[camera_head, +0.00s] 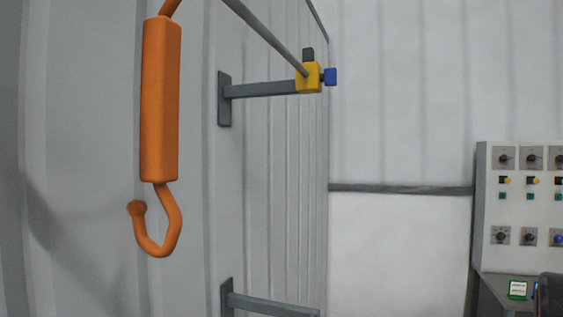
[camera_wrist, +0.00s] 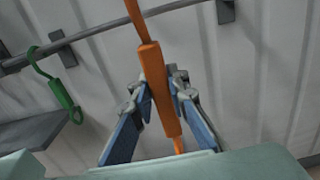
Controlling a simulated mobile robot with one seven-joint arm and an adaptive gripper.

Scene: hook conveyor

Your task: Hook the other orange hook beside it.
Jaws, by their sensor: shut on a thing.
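In the wrist view, my gripper (camera_wrist: 160,85) is shut on the block-shaped body of an orange hook (camera_wrist: 154,66). The held hook's stem runs up out of the picture, crossing in front of a grey rail (camera_wrist: 105,26). Its lower end is mostly hidden behind my gripper. In the head view, an orange hook (camera_head: 160,105) hangs upright at the left, its curved lower end open and empty. Its top is cut off by the picture edge. No gripper shows in the head view, so this looks like a different hook.
A green hook (camera_wrist: 56,84) hangs on the rail at the left of the wrist view. In the head view, the rail (camera_head: 262,32) ends at a yellow and blue fitting (camera_head: 309,77) on a wall bracket (camera_head: 260,89). A control panel (camera_head: 520,205) stands at the right.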

